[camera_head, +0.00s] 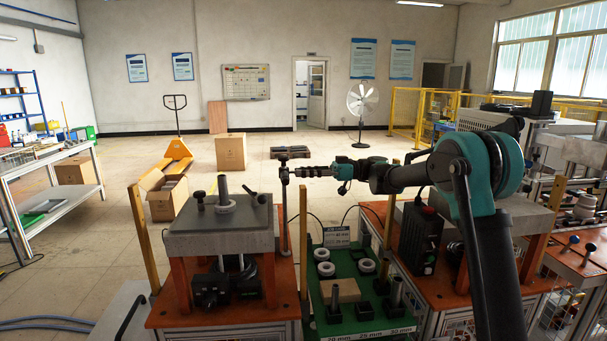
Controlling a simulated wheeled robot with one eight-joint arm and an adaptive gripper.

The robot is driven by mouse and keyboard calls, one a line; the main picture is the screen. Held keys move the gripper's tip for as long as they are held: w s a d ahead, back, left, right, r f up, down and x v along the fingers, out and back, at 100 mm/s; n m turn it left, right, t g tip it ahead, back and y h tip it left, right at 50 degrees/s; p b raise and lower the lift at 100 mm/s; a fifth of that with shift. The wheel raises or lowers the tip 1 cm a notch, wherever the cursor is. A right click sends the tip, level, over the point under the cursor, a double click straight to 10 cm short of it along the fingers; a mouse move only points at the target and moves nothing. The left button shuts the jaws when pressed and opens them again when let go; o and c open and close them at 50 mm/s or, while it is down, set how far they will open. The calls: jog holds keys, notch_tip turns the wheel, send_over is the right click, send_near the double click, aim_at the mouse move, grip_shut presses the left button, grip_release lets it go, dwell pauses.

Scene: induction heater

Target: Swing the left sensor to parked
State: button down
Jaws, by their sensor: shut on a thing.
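The left sensor is a slim dark upright post (284,215) with a clamp-like head (284,172) at its top. It stands at the right edge of the left heater station, beside a thick grey plate (215,243). My gripper (306,171) reaches in from the right at the height of the head. It is shut on the sensor's upper part. The fingers and the short sideways piece overlap in the picture, so the exact grip is hard to see. The head lies right of the plate, not over the plate's middle.
On the left plate stand a ring with a short rod (224,193), and small knobbed handles. A green tray (338,325) with white rings and dark posts lies between the stations. Wooden uprights (303,240) flank the station closely. A black box (419,240) stands at the right station.

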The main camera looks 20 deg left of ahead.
dwell(0.3)
jog(key=c, duration=1.3)
grip_release()
jog(key=shift+r, duration=0.1)
notch_tip(320, 180, up, 10)
jog(key=shift+f, duration=0.1)
